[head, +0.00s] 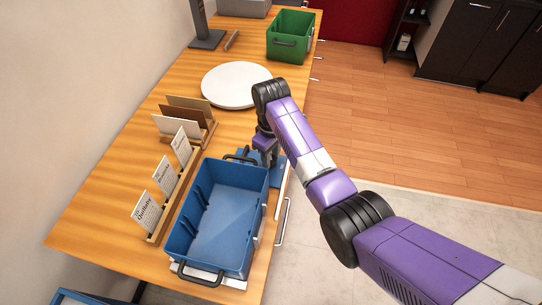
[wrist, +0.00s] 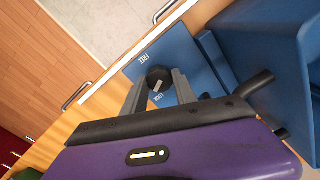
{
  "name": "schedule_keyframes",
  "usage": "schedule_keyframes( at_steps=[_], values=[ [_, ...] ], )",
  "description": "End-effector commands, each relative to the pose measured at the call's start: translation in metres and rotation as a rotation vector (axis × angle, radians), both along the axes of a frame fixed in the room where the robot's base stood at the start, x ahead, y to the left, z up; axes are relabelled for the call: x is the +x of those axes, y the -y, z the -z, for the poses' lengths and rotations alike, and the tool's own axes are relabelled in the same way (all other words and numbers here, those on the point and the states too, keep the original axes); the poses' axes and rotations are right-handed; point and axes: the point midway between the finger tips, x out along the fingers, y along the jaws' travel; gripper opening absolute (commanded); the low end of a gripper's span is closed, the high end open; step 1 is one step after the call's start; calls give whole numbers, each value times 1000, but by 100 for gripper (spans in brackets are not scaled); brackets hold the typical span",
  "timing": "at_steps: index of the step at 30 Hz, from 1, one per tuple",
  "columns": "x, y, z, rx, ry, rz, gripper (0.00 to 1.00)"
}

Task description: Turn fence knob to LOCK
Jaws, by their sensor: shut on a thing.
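The black round fence knob (wrist: 159,76) sits on a blue plate (wrist: 185,55) in the wrist view. White letters FREE are on one side of it and LOCK on the other. A pale mark on the knob shows on the side towards LOCK; its exact angle is hard to tell. My gripper (wrist: 160,84) is shut on the knob, one grey finger on each side. In the head view my gripper (head: 268,158) points down at the blue plate (head: 279,170), just behind the blue crate; the knob is hidden there.
The blue crate (head: 183,243) stands close in front of my gripper, its black handle nearby. Card holders stand left, a white round disc (head: 236,85) and a green crate (head: 289,45) farther back. The table's right edge runs close by the plate.

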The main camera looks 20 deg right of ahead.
Motion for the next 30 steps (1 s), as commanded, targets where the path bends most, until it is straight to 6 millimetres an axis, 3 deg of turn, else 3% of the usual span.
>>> schedule_keyframes(
  at_steps=[22, 23, 24, 26, 30],
  values=[
    [1, 0, -1, -1, 3, -91, 0],
    [1, 0, -1, -1, 3, -91, 36],
    [1, 0, -1, -1, 3, -91, 43],
    [1, 0, -1, -1, 3, -90, 55],
    [1, 0, -1, 0, 1, -90, 55]
  ],
)
